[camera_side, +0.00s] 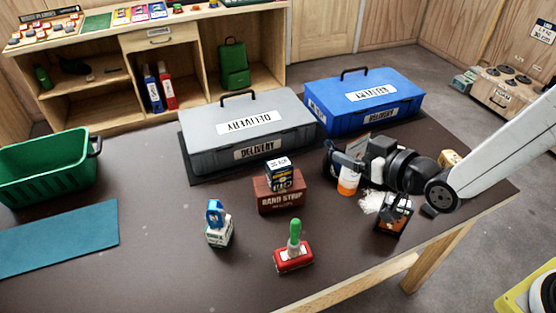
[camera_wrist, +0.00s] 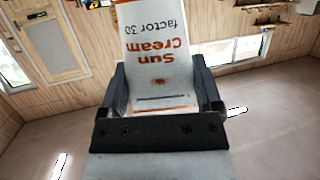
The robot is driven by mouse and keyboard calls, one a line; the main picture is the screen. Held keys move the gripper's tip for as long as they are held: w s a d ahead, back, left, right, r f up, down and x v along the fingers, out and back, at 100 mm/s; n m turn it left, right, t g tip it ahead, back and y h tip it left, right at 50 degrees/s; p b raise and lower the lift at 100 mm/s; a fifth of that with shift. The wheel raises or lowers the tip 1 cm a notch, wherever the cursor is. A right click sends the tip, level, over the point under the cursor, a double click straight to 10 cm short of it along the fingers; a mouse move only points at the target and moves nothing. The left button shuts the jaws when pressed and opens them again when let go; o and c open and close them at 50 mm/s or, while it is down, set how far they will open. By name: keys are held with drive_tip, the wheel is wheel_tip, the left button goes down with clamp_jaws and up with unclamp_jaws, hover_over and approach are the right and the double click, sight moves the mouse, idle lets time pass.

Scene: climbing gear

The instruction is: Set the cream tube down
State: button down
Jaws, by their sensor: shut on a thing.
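The cream tube is white with orange print and an orange cap (camera_side: 348,184). In the wrist view its label (camera_wrist: 155,45) reads "Sun Cream factor 30". My gripper (camera_side: 352,163) is shut on the tube, with a dark finger on each side of it in the wrist view (camera_wrist: 160,85). In the side view the tube is cap down and slightly tilted, in front of the blue case. I cannot tell whether the cap touches the table (camera_side: 150,265). My gripper hides part of the tube's body.
A white crumpled item (camera_side: 370,203) and a dark box (camera_side: 395,216) stand close by. A brown box (camera_side: 280,194) carries a small dark box (camera_side: 279,174). Grey (camera_side: 250,130) and blue (camera_side: 365,98) delivery cases stand behind.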

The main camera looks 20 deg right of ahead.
drive_tip(key=s+a+n+g+y, duration=0.4)
drive_tip(key=s+a+n+y, duration=0.15)
drive_tip(key=a, duration=0.55)
drive_tip(key=s+a+n+g+y, duration=0.45)
drive_tip(key=s+a, duration=0.25)
drive_tip(key=a, duration=0.4)
drive_tip(key=shift+n+g, duration=0.35)
drive_tip(key=shift+n, duration=0.15)
drive_tip(key=shift+s+f, duration=0.2)
drive_tip(key=shift+f, duration=1.1)
drive_tip(key=shift+s+f, duration=0.2)
drive_tip(key=shift+f, duration=1.05)
drive_tip(key=w+a+f, duration=0.9)
drive_tip(key=a, duration=0.1)
drive_tip(key=shift+f, duration=0.2)
drive_tip(key=shift+w, duration=0.1)
